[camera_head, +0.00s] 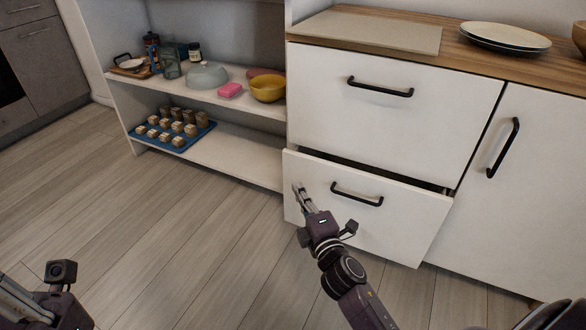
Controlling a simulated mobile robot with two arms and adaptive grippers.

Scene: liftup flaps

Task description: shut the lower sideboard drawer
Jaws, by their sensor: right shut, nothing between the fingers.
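The lower sideboard drawer (395,225) has a white front and a black bar handle (357,194). It stands partly open, with a dark gap along its top edge. The upper drawer (395,105) above it is shut. My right gripper (298,189) is shut and empty. Its fingertips are at the left part of the lower drawer's front, left of the handle; I cannot tell whether they touch it. My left gripper (15,300) is cut off at the bottom left corner, far from the drawer, and its fingertips are out of frame.
Left of the drawers, an open shelf holds a yellow bowl (268,88), a pink sponge (230,90), jars and a blue tray (172,135) of small blocks. A closed cabinet door (530,190) is on the right. Plates (504,38) stand on top. The wooden floor is clear.

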